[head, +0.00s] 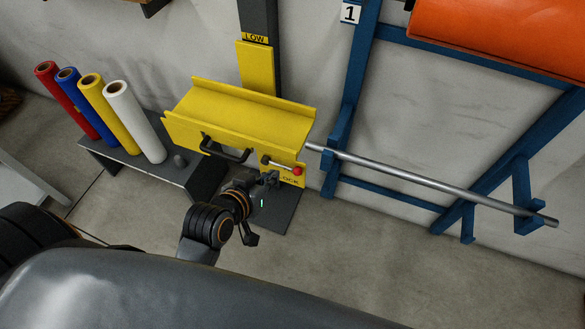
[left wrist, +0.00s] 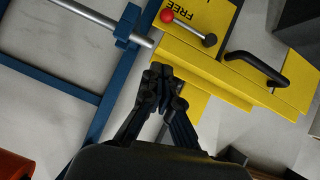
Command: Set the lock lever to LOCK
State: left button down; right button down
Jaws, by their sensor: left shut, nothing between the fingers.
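The lock lever (head: 281,166) is a thin metal bar with a red knob on the front of a yellow carriage (head: 240,110). In the head view it points right and slightly down, with the knob above a yellow plate marked LOCK (head: 289,181). The lever (left wrist: 188,28) also shows in the left wrist view, near the word FREE (left wrist: 165,4), which is upside down. My left gripper (head: 271,178) is shut and empty, just below the lever in the head view. Its fingertips (left wrist: 160,70) look apart from the lever in the wrist view. My right gripper is not in view.
A black handle (head: 225,150) is on the carriage, left of the lever. A metal rod (head: 420,180) on a blue rack (head: 350,100) extends right. Coloured rolls (head: 105,110) stand on a dark bench at left. Floor at lower right is clear.

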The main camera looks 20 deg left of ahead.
pick_arm(q)
jog(key=shift+w, duration=0.1)
send_over(291, 169)
jog(key=s, duration=0.3)
notch_tip(291, 169, down, 6)
jog(key=shift+w+d+f+b, duration=0.1)
jog(key=shift+d+f+b, duration=0.15)
jog(key=shift+f, duration=0.35)
jog(key=shift+w+d+f+b, duration=0.1)
jog(key=shift+d+f+b, duration=0.1)
jog(key=shift+f, duration=0.35)
jog(key=shift+d+f, duration=0.15)
jog(key=shift+f, duration=0.4)
jog(key=shift+f, duration=0.1)
